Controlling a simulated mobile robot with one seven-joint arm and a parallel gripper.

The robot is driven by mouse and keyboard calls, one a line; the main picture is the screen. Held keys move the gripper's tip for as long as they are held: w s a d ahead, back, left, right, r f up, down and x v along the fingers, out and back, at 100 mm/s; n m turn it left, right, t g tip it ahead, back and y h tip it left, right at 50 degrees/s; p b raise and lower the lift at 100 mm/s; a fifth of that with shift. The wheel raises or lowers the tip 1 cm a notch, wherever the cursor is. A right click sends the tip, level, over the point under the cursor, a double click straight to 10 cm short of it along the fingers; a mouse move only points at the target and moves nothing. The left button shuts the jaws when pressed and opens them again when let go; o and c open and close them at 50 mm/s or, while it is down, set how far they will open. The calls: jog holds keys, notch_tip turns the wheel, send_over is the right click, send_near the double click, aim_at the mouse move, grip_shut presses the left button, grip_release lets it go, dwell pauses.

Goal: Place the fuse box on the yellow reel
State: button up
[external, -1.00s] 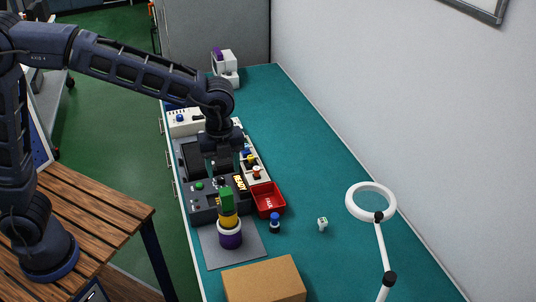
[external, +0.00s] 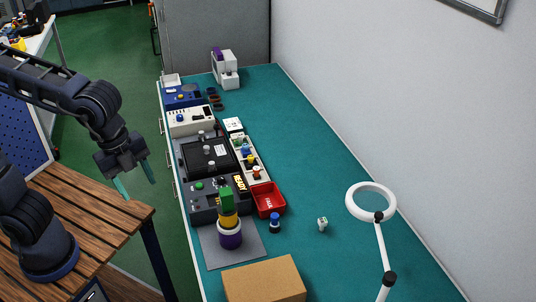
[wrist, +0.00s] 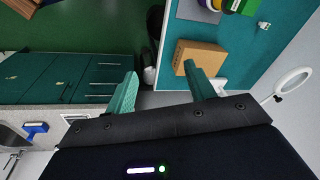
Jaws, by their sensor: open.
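The yellow reel (external: 229,219) stands in an upright stack above a white ring and a purple reel (external: 230,240), on a grey mat (external: 211,251). A green block (external: 226,199), which looks like the fuse box, sits on top of the yellow reel. My gripper (external: 137,181) is open and empty, left of the bench and well away from the stack. In the wrist view its teal fingers (wrist: 161,80) are wide apart with nothing between them, and the stack's green part (wrist: 246,5) shows at the top edge.
A cardboard box (external: 264,281) stands in front of the mat. A red tray (external: 267,199), a blue-topped piece (external: 274,223) and a black test console (external: 203,198) are close to the stack. A ring lamp (external: 371,201) stands at right. The bench's right side is mostly clear.

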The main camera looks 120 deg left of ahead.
jog(key=s+d+f+n+t, duration=0.2)
jog(key=s+d+f+n, duration=0.1)
jog(key=s+d, duration=1)
jog(key=s+n, duration=0.1)
jog(key=s, duration=0.2)
jog(key=shift+s+n+t+h, duration=0.3)
jog(key=shift+s+n+h, duration=0.05)
jog(key=shift+n+h, duration=0.05)
